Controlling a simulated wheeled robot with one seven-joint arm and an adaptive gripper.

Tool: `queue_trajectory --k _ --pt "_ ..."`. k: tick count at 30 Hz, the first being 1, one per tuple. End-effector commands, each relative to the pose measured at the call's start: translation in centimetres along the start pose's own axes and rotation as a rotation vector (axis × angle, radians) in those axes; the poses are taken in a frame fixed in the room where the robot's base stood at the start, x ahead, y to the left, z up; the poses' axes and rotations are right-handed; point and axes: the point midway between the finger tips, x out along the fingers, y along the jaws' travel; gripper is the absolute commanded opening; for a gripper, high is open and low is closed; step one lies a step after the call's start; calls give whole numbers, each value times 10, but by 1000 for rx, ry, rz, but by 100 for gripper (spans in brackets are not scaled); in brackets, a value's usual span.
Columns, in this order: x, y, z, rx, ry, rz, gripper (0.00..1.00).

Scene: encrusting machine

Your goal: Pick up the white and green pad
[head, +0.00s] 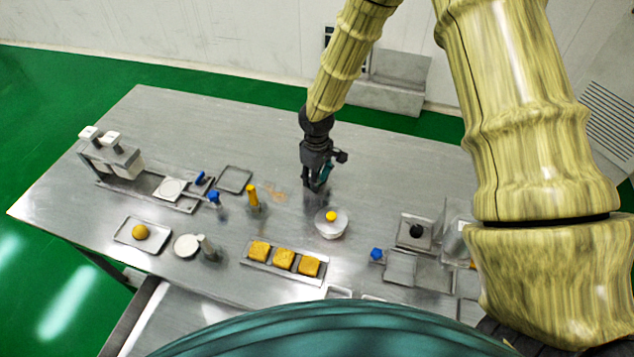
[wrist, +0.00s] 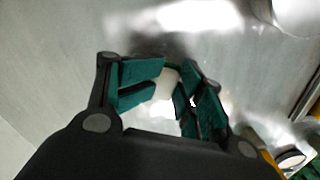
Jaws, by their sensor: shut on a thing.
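My gripper (head: 318,186) is over the far middle part of the steel table, behind the white bowl. In the wrist view its teal-lined fingers (wrist: 172,98) are closed around a small pale piece with a dark green edge, the white and green pad (wrist: 167,81). Much of the pad is hidden by the fingers. In the head view I cannot tell the pad from the teal fingers. I cannot tell whether it touches the table.
The white bowl (head: 331,229) with a yellow piece stands in front of my gripper. Three yellow squares lie on a tray (head: 247,264). Yellow (head: 252,196) and blue-topped (head: 214,199) bottles stand left. A black-knobbed device (head: 415,232) is right. The far table is mostly clear.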

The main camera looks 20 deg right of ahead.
Motion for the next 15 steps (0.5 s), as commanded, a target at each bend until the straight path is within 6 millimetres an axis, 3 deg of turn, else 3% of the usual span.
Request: queue_trajectory --k 1,5,15 --pt "3 1 2 1 -5 1 17" --pt "3 1 2 1 -5 1 0" --pt "-14 1 0 2 0 1 0"
